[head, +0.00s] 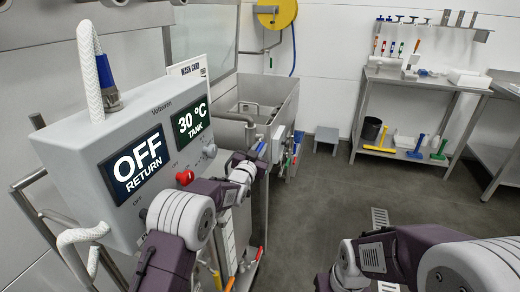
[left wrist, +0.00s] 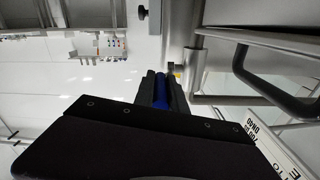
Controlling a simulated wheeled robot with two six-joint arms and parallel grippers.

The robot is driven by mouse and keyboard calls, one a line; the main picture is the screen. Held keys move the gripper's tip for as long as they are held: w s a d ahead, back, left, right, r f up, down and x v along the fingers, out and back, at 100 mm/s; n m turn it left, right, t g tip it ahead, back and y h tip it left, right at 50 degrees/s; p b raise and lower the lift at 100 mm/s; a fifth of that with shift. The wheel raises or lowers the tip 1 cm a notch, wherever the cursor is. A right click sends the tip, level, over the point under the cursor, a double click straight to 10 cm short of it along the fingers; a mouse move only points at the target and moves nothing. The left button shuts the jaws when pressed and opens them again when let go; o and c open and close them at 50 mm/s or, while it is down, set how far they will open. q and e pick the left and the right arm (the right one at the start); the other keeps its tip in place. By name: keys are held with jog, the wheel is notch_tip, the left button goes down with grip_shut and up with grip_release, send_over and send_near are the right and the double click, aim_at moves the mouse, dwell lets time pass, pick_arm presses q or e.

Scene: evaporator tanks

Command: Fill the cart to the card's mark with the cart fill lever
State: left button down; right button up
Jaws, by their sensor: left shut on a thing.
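My left gripper (head: 261,150) reaches past the control box to the side of the steel tank. In the left wrist view it (left wrist: 163,85) is shut on a blue handle (left wrist: 161,94), which lies between its two dark fingers. I cannot read a label that says whether this is the cart fill lever. The wash card (head: 188,67) stands behind the control box, partly hidden, its mark not readable. A white card with black print also shows at the right edge of the left wrist view (left wrist: 280,148). I cannot make out the cart or its level. My right gripper is out of view.
The grey control box (head: 150,135) reads OFF RETURN and 30 °C TANK, with a red knob (head: 185,177). The steel tank (head: 285,105) stands beyond it. A grey stool (head: 326,139) and a tool bench (head: 395,78) stand farther back. The middle floor is clear.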

aim_at(261, 145)
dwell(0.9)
pick_arm(q)
notch_tip(261, 145, up, 3)
jog(key=g+p, duration=0.1)
jog(key=p, duration=0.4)
jog(key=shift+f+p, duration=0.15)
jog(key=shift+p, duration=0.25)
jog(key=g+p, duration=0.1)
jog(key=p, duration=0.3)
jog(key=r+g+y+p, duration=0.1)
jog(key=p, duration=0.3)
jog(key=g+p, duration=0.1)
jog(key=p, duration=0.2)
jog(key=shift+w+d+r+g+y+p, duration=0.15)
jog(key=shift+w+r+g+y+p, duration=0.15)
jog(key=shift+w+g+p, duration=0.1)
jog(key=shift+f+p, duration=0.15)
jog(key=shift+p, duration=0.15)
jog(key=shift+f, duration=0.2)
jog(key=c, duration=1.4)
grip_release()
jog(key=shift+o, duration=0.2)
jog(key=shift+s, duration=0.1)
